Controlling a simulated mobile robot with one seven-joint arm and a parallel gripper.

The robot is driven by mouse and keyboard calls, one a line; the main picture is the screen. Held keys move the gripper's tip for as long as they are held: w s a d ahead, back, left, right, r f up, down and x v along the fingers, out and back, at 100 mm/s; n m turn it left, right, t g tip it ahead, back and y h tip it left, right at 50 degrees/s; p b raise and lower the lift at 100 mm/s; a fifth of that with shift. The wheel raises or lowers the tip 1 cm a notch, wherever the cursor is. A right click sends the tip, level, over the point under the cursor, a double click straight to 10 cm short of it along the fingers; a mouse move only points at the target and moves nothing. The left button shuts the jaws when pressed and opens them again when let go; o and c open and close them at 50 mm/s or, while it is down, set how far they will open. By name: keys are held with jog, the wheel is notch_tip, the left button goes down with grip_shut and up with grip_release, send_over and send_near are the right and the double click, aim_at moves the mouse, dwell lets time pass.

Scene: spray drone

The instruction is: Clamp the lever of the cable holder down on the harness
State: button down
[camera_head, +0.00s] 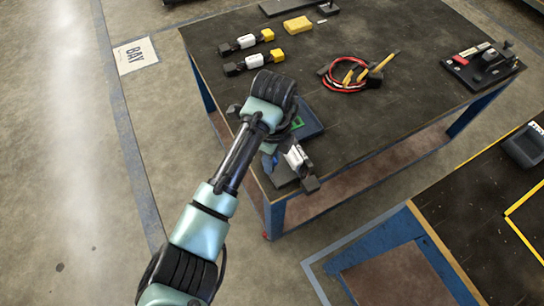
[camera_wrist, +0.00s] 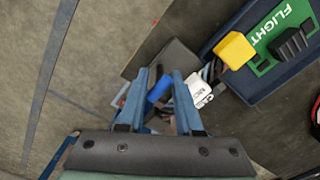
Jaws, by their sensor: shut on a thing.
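In the wrist view, my gripper (camera_wrist: 160,80) has its two light-blue fingers around a blue handle (camera_wrist: 160,88), which looks like the lever of the cable holder. The holder's dark base plate (camera_wrist: 175,58) shows beyond the fingers. Just right of the fingers lies a piece with a white label (camera_wrist: 199,90) and a yellow end (camera_wrist: 235,50), apparently the harness. In the head view, the white-labelled part (camera_head: 295,157) shows at the table's near left corner, beside my wrist. Whether the lever is pressed on the harness cannot be told.
A blue tray (camera_wrist: 240,90) with a green insert lies close on the right. Two yellow-ended pieces (camera_head: 248,41) (camera_head: 254,63), a yellow block (camera_head: 298,25), a red and black cable loop (camera_head: 345,82) and a black fixture board (camera_head: 485,68) stand farther off.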

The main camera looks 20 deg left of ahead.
jog(key=shift+w+d+g+y+p, duration=0.3)
jog(key=shift+g+y+p, duration=0.2)
jog(key=shift+g, duration=0.2)
jog(key=shift+w+d+f+g+y+b, duration=0.2)
jog(key=shift+w+f+g+y+b, duration=0.15)
jog(key=shift+g+y+b, duration=0.3)
jog(key=shift+w+d+g+y+b, duration=0.15)
jog(key=shift+g+y+b, duration=0.1)
jog(key=shift+g+b, duration=0.15)
jog(key=shift+r, duration=0.1)
jog(key=c, duration=0.9)
grip_release()
jog(key=shift+r, duration=0.1)
jog(key=p+v, duration=0.3)
jog(key=v, duration=0.9)
jog(key=shift+w+r+p, duration=0.15)
jog(key=shift+r+p, duration=0.2)
jog(key=shift+p, duration=0.05)
